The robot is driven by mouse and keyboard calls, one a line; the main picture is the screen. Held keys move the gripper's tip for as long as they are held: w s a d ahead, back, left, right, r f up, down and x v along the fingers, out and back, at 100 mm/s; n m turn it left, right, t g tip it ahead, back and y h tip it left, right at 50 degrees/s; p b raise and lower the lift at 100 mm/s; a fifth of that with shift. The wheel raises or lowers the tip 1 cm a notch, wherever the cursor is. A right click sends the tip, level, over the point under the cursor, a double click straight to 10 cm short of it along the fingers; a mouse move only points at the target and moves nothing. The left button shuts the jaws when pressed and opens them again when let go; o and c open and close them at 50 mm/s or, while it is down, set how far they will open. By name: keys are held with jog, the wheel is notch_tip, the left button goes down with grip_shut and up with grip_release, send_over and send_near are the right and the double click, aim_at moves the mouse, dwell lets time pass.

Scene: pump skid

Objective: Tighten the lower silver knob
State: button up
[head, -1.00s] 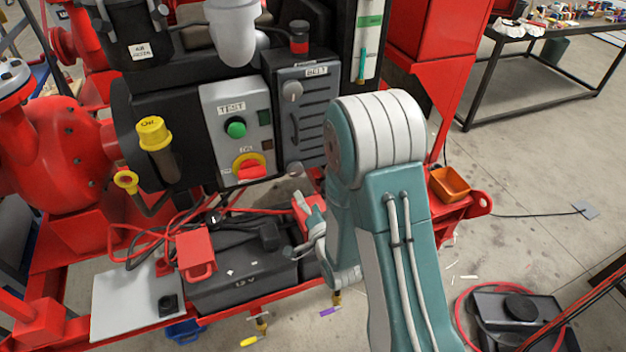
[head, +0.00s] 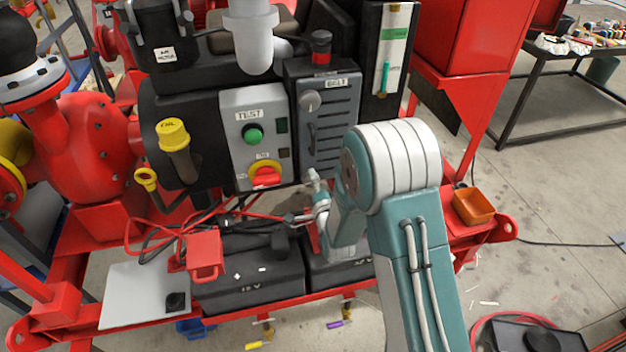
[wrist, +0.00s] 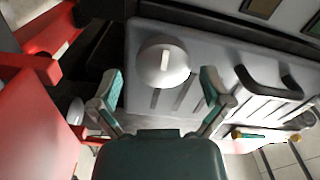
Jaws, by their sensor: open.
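The lower silver knob (wrist: 163,62) is a round, pale cap with a raised bar across its face, near the edge of the grey slotted panel (wrist: 215,50) in the wrist view. My gripper (wrist: 163,80) is open, with one green-tipped finger on each side of the knob in that view. I cannot tell whether either finger touches it. In the head view my gripper (head: 312,202) is by the lower edge of the BELT panel (head: 340,105). The upper silver knob (head: 309,101) is higher on that panel. My gripper partly hides the lower knob there.
A dark handle (wrist: 268,82) is beside the knob on the panel. Red frame parts (wrist: 35,120) lie close on the left in the wrist view. The TEST panel (head: 253,110) with its red switch (head: 266,176) is left of the BELT panel. Batteries (head: 248,280) sit below.

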jog(key=shift+w+a, duration=0.3)
jog(key=shift+w, duration=0.05)
jog(key=shift+a+f, duration=0.1)
jog(key=shift+a, duration=0.7)
jog(key=shift+c, duration=1.3)
jog(key=shift+d, duration=0.25)
jog(key=c, duration=0.9)
jog(key=shift+d, duration=0.3)
jog(key=shift+f+n, duration=0.1)
jog(key=shift+n, duration=2.8)
